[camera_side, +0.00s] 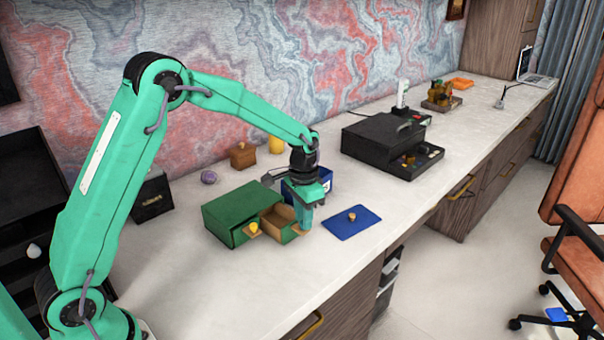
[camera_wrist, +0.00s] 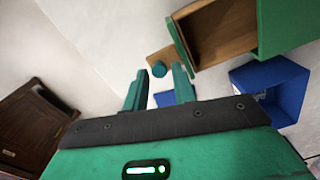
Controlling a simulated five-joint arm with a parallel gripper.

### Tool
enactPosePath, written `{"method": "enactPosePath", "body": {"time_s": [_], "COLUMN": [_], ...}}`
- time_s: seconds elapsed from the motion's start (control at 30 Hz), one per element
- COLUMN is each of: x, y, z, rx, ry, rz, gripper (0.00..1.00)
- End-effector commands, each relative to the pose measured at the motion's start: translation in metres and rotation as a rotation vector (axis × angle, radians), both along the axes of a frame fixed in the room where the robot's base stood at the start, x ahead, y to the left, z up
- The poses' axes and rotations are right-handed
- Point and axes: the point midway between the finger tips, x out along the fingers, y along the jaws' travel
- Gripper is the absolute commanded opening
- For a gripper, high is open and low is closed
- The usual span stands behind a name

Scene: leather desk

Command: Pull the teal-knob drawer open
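The green drawer cabinet (camera_side: 232,208) stands on the desk and has a yellow knob (camera_side: 254,227) on its left drawer. The right drawer (camera_side: 281,220) stands pulled out, with its wooden inside showing, also in the wrist view (camera_wrist: 222,32). The teal knob (camera_wrist: 159,69) sits on a wooden piece at that drawer's front in the wrist view. My gripper (camera_side: 306,224) is at the drawer's front and hides the knob in the side view. Its fingers (camera_wrist: 159,77) look apart in the wrist view, with the knob by the gap between the tips; contact is unclear.
A blue open box (camera_side: 322,184) stands close behind my gripper and also shows in the wrist view (camera_wrist: 272,88). A blue mat (camera_side: 343,229) with a small brass-coloured object (camera_side: 351,216) lies to the right. A black box (camera_side: 384,140) stands farther back.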

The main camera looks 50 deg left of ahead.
Motion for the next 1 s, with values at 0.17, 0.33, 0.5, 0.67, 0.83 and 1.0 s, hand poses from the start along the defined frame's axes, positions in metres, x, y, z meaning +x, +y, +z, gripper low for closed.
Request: {"method": "enactPosePath", "body": {"time_s": [0.17,0.33,0.5,0.67,0.83,1.0], "x": [0.0,0.001,0.001,0.0,0.0,0.0], "y": [0.0,0.0,0.0,0.0,0.0,0.0], "z": [0.02,0.043,0.062,0.069,0.071,0.071], "rx": [0.0,0.0,0.0,0.0,0.0,0.0], "ry": [-0.003,-0.004,-0.003,-0.001,-0.001,-0.001], "rz": [0.0,0.0,0.0,0.0,0.0,0.001], "gripper": [0.27,0.27,0.27,0.27,0.27,0.27]}}
